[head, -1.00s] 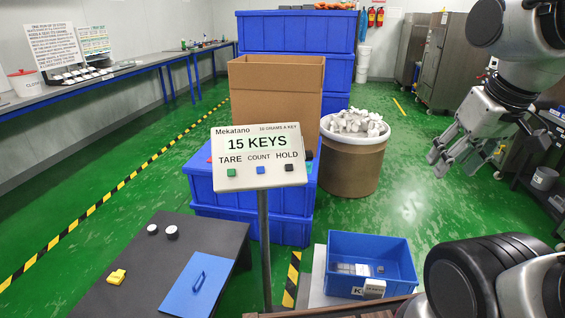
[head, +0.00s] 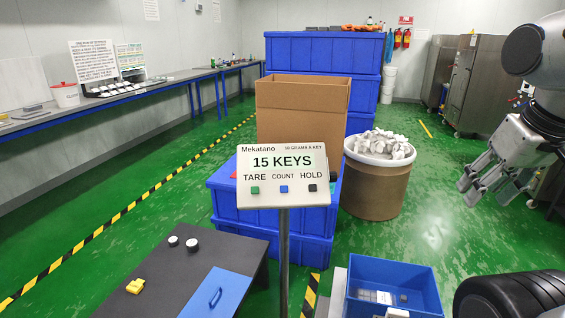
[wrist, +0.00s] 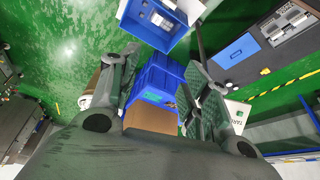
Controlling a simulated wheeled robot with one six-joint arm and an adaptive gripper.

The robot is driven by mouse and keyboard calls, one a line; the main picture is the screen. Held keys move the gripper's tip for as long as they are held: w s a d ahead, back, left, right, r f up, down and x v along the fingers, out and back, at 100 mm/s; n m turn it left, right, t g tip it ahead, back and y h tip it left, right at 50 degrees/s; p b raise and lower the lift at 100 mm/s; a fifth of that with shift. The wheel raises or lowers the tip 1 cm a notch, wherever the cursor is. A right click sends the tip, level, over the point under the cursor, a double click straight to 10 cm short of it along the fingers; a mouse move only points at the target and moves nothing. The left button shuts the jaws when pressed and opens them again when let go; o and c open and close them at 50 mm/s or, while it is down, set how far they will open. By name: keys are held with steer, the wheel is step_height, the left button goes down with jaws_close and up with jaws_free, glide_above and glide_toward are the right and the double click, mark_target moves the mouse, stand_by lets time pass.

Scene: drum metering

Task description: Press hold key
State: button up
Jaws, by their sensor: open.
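The scale's display panel (head: 282,175) stands on a grey post in the middle of the head view and reads "15 KEYS". Under its labels sit the green TARE key (head: 255,190), the blue COUNT key (head: 284,189) and the black HOLD key (head: 312,188). My gripper (head: 486,182) is open and empty, in the air well to the right of the panel. In the wrist view its fingers (wrist: 160,95) are spread apart. The panel (wrist: 238,112) shows there partly, behind the right finger; its HOLD key is hidden.
A blue bin (head: 392,284) with some keys stands at lower right. A drum of white pieces (head: 376,190) and a cardboard box (head: 303,110) on blue crates stand behind the panel. A dark table (head: 185,262) is at lower left. Green floor (head: 430,235) is clear between drum and gripper.

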jaws_close()
stand_by(1.3)
